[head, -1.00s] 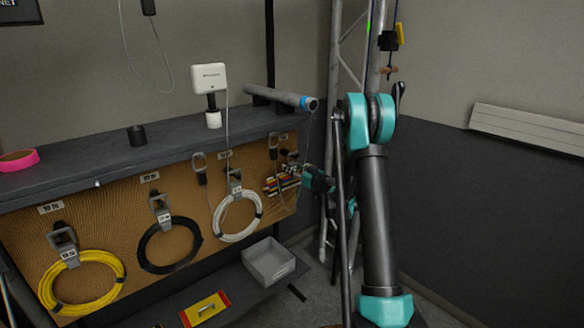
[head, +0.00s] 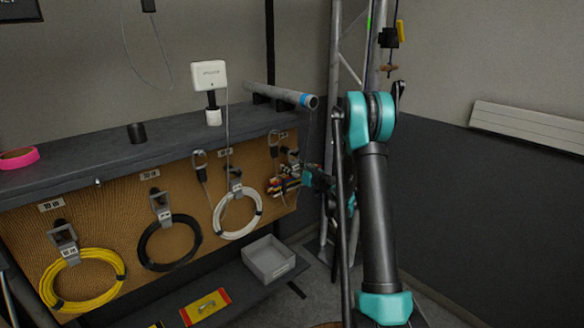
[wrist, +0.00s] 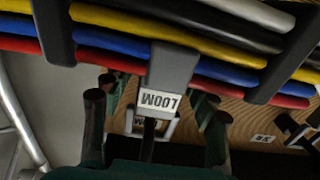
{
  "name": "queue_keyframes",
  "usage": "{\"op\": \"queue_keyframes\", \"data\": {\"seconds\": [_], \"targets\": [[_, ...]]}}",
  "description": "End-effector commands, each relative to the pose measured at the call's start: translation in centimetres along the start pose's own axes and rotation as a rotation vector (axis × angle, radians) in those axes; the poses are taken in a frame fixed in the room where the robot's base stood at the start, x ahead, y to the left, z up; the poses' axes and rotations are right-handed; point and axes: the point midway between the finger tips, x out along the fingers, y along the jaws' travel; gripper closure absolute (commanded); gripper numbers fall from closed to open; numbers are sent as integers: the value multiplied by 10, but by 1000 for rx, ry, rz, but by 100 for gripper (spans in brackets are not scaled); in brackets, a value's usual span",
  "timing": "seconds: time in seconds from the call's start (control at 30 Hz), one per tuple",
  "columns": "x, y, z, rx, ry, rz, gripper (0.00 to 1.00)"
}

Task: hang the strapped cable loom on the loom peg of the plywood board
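The loom (head: 284,186) is a bundle of red, blue, yellow, black and white cables, at the right end of the plywood board (head: 110,205) in the head view. In the wrist view the loom (wrist: 235,50) crosses the top, held by dark straps. Its grey middle strap has an upside-down LOOM label (wrist: 160,102) and a square hanging loop (wrist: 151,125). My gripper (wrist: 157,105) has its fingers apart on both sides of the loop, with gaps showing. A dark bar shows at the loop, perhaps the peg; I cannot tell whether the loop rests on it.
Yellow (head: 82,283), black (head: 169,243) and white (head: 238,213) cable coils hang on the board. A grey pipe (head: 280,95) lies on the shelf (head: 90,150) above. A grey bin (head: 268,260) stands below. A metal truss (head: 335,120) rises close to my arm.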

Motion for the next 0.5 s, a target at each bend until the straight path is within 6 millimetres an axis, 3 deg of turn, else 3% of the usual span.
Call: {"op": "queue_keyframes", "data": {"seconds": [0.3, 0.5], "targets": [[-3, 1, 0, 1, 1, 1, 41], [-30, 2, 0, 1, 1, 4, 41]]}}
